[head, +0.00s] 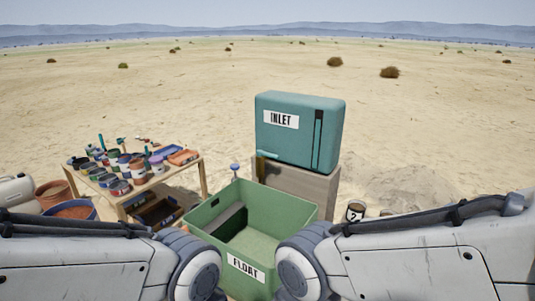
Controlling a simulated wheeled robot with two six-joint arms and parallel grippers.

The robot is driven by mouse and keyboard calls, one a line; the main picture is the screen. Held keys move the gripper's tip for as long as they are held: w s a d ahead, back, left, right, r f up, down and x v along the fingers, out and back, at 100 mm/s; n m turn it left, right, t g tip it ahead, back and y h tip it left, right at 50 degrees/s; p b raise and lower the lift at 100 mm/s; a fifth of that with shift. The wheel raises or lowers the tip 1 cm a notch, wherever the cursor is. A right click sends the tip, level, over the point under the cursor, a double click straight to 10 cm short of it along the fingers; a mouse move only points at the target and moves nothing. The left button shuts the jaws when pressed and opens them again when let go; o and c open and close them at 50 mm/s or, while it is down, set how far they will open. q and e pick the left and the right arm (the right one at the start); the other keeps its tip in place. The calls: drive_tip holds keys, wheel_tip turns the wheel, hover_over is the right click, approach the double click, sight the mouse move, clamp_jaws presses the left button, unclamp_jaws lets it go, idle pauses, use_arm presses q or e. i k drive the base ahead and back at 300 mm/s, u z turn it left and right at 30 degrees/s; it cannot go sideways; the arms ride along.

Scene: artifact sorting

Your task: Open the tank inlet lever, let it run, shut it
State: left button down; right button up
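A teal tank (290,155) with a white INLET sign (281,119) stands on a tan block (305,185) right of centre. A dark upright slot (318,140) runs down its front face. A short bar (267,155) sticks out at its lower left; I cannot tell for sure if this is the inlet lever or how it is set. Below stands an open green bin (310,212) with a FLOAT sign (245,269). No water stream is visible. My two arms come in from the lower corners, and neither gripper shows.
A wooden table (198,174) at the left holds several paint cans and small objects. A blue-topped post (235,168) stands behind the bin. Tubs (68,208) sit at the far left. A can marked 2 (355,211) stands right of the block. Open sand lies behind.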

sight(260, 153)
drive_tip(key=z, duration=0.05)
drive_tip(key=k, duration=0.55)
drive_tip(key=u, duration=1)
drive_tip(key=i, duration=1.45)
drive_tip(key=z, duration=0.5)
